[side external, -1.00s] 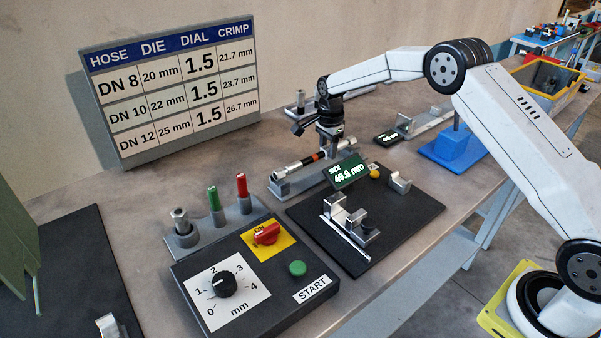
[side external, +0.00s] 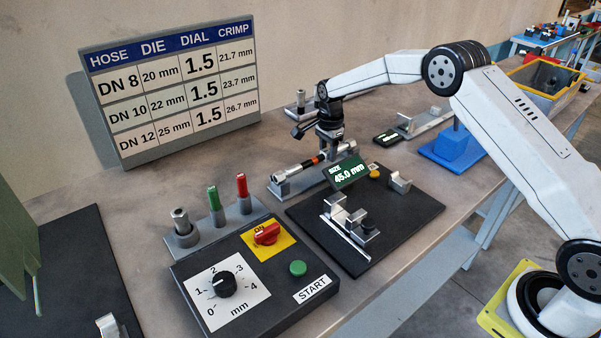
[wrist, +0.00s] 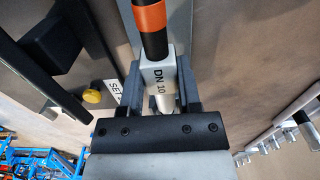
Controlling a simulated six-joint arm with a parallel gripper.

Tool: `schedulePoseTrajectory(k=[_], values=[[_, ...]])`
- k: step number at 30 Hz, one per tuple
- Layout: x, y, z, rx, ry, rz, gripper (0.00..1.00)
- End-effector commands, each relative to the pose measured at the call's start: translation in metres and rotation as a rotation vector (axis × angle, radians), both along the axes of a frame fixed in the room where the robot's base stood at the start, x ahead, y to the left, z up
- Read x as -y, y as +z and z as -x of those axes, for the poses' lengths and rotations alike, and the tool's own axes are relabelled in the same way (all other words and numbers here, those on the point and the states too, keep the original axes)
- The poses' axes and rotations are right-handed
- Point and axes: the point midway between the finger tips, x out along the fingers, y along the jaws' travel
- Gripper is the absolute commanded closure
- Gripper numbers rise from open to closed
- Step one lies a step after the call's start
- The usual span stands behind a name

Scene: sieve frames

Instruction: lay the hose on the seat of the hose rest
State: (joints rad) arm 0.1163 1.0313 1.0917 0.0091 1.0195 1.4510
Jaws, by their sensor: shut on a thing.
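The hose (side external: 299,167) has silver ends, a black part and an orange band. It also shows in the wrist view (wrist: 149,16), where its silver end reads "DN 10". My gripper (side external: 331,150) is shut on that silver end, which lies between the two fingers in the wrist view (wrist: 160,95). The grey hose rest (side external: 291,190) is directly under the hose in the side view. The hose lies along it, very low over or touching its seat; I cannot tell which. My gripper and the display hide part of the rest.
In front stands a black plate with a green display (side external: 346,172) reading 45.0 mm and metal blocks (side external: 349,219). A stand with green and red pins (side external: 213,230) is to the left, near the control box (side external: 245,290). A blue block (side external: 455,148) stands to the right.

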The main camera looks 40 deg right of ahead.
Motion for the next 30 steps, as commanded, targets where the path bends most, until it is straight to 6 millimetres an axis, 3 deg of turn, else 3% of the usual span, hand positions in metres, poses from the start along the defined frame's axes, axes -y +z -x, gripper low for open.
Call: schedulePoseTrajectory(k=[5,6,9,21,30], values=[[0.000,-0.001,-0.001,0.002,0.000,0.000,1.00],[0.000,-0.001,-0.001,0.003,0.000,0.000,0.48],[0.000,-0.001,-0.001,0.002,0.000,0.000,0.16],[0.000,0.000,0.000,0.000,0.000,0.000,0.16],[0.000,0.026,-0.001,0.004,0.000,0.000,0.16]])
